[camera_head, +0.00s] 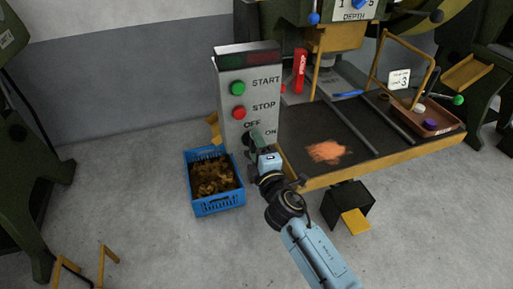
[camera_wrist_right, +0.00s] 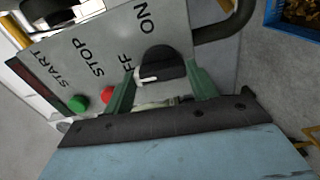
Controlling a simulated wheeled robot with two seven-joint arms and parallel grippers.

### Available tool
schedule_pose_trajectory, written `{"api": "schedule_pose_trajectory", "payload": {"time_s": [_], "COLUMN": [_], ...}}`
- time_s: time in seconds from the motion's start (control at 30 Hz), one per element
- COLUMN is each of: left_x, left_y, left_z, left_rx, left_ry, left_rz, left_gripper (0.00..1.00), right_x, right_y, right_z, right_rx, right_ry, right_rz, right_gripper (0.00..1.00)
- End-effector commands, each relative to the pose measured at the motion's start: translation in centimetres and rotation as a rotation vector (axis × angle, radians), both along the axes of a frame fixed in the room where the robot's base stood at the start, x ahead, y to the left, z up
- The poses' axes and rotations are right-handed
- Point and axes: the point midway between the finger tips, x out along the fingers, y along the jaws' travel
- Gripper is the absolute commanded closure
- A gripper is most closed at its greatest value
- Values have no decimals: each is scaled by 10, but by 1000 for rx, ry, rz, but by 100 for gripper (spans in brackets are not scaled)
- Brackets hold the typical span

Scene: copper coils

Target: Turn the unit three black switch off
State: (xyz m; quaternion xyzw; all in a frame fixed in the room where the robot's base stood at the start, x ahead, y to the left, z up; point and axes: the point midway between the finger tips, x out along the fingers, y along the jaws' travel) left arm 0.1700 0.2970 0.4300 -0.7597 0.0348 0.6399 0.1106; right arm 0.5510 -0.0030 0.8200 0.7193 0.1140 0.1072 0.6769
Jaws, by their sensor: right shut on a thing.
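The grey control box (camera_head: 235,100) stands left of the machine table, with START, STOP, OFF and ON lettering. Its black rotary switch (camera_wrist_right: 160,63) shows in the right wrist view, with a white mark pointing left, toward the side of the partly covered OFF label. My right gripper (camera_head: 256,137) is at the lower part of the panel and hides the switch in the head view. In the wrist view, the green fingers of the right gripper (camera_wrist_right: 162,88) are shut on the switch, one on each side. My left gripper is not in view.
A green button (camera_head: 237,88) and a red button (camera_head: 238,114) sit above the switch. A blue crate (camera_head: 219,207) of copper-coloured scrap stands on the floor below. The table (camera_head: 300,118) is close on the right, with a card marked 3 (camera_head: 399,79).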

Motion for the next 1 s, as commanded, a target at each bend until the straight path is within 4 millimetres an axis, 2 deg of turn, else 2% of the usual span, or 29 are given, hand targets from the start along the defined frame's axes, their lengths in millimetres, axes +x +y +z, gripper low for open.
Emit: {"api": "schedule_pose_trajectory", "payload": {"time_s": [0.3, 0.7, 0.73, 0.9, 1.0], "left_x": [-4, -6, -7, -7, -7], "left_y": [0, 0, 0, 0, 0], "left_z": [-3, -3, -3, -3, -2], "left_rx": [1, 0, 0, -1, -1], "left_ry": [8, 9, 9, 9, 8], "left_rz": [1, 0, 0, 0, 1], "left_gripper": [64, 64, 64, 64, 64], "right_x": [0, 0, 0, 0, 0], "right_y": [-1, -1, -1, 0, 0], "right_z": [-1, -1, -1, -1, -1], "right_rx": [-70, -78, -78, -75, -75], "right_ry": [-21, -23, -23, -23, -23], "right_rz": [-2, -2, -2, -1, -1], "right_gripper": [66, 66, 42, 21, 21]}}
